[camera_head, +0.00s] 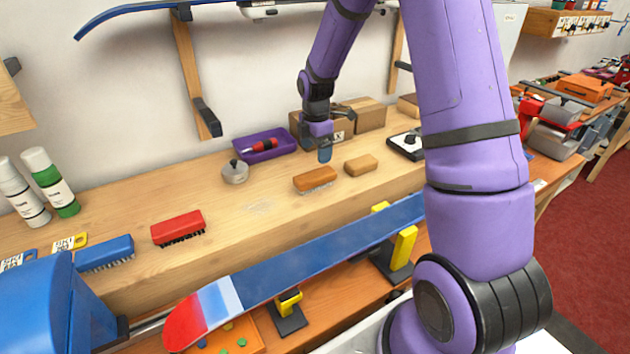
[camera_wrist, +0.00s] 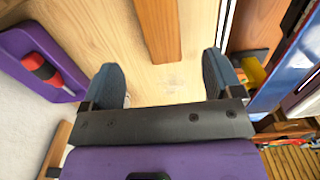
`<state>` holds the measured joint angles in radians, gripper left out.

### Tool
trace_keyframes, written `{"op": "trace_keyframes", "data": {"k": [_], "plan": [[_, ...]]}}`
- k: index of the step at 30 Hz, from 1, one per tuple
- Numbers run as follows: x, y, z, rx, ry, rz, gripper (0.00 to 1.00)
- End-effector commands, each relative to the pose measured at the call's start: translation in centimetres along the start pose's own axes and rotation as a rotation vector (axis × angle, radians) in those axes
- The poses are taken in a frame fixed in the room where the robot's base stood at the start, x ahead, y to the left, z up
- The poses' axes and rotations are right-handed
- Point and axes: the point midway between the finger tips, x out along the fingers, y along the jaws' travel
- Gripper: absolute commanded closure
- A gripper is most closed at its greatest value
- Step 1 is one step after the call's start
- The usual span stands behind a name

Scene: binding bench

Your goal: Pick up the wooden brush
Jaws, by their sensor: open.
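The wooden brush (camera_head: 315,178) has an orange-brown wooden back and pale bristles below. It lies on the wooden bench, bristles down, just nearer than my gripper in the head view. In the wrist view the brush's brown back (camera_wrist: 158,28) runs in from the top edge, its bristles out of sight. Its end stops just beyond the gap between the fingertips. My gripper (camera_wrist: 164,82) is open, with two dark blue-grey fingers and nothing between them. In the head view my gripper (camera_head: 324,150) points down above the bench; the fingers partly overlap each other there.
A tan block (camera_head: 361,166) lies right of the brush. A purple tray (camera_head: 283,143) with a red-handled tool and a round metal pot (camera_head: 235,173) stand to the left. A red brush (camera_head: 178,226) lies further left. A blue ski (camera_head: 330,245) runs along the bench's front.

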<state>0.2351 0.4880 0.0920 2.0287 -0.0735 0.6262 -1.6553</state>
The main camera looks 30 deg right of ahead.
Motion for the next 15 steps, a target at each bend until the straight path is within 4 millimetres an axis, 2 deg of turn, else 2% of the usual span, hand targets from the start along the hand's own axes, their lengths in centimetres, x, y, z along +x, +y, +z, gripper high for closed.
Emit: {"op": "trace_keyframes", "data": {"k": [9, 15], "plan": [[4.3, 0.0, 0.0, -0.007, 0.001, -0.005, 0.15], [5.7, 0.0, 0.0, -0.006, 0.0, -0.002, 0.15]]}}
